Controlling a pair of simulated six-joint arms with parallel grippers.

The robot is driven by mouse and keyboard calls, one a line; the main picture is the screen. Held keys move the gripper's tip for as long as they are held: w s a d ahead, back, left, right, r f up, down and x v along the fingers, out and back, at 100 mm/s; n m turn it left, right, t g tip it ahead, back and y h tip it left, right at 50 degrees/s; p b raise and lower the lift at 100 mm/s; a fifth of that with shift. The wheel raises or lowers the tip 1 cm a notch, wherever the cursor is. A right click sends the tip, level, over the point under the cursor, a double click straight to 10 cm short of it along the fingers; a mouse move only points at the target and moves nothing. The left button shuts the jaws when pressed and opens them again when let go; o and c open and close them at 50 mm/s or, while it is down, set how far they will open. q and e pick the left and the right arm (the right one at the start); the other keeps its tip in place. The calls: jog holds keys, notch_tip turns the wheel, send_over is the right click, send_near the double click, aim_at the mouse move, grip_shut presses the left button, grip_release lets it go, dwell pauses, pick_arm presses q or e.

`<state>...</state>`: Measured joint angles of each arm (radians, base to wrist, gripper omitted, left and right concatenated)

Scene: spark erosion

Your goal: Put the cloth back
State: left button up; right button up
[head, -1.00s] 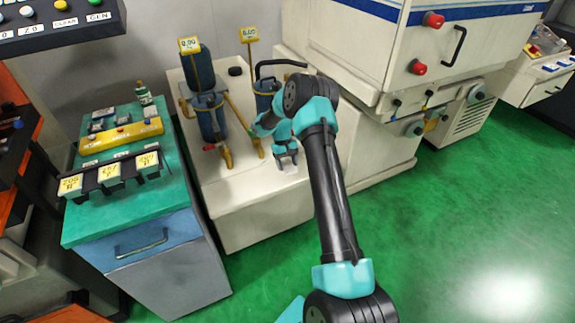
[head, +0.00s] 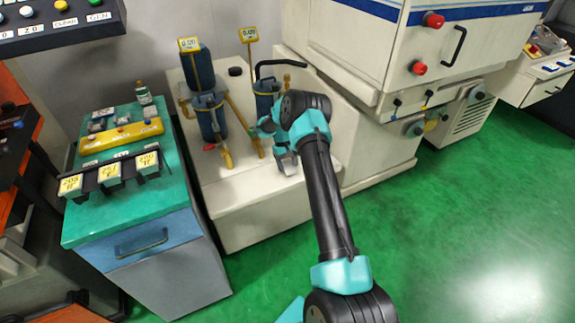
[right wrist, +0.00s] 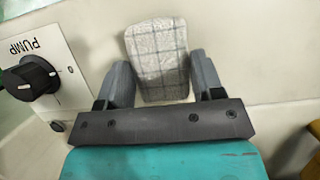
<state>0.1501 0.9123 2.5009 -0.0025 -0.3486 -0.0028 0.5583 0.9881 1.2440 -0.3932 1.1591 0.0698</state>
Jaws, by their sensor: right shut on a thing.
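The cloth (right wrist: 158,55) is a folded grey-white checked pad in the right wrist view. It sits between the two grey fingers of my right gripper (right wrist: 162,80), which is shut on it. In the head view my right gripper (head: 286,164) is low over the front right part of the white tank unit (head: 250,205). The cloth is too small there to make out clearly. I cannot tell whether it touches the surface. My left gripper is not in view.
A black knob on a panel marked PUMP (right wrist: 35,75) is left of the gripper in the right wrist view. Blue filter canisters (head: 208,115) with yellow pipes stand on the tank unit. A green-topped cabinet (head: 130,205) stands left, the large machine (head: 365,60) right.

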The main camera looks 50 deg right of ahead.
jog(key=shift+f, duration=0.25)
jog(key=o, duration=0.9)
jog(key=shift+r, duration=0.15)
jog(key=v, duration=1.2)
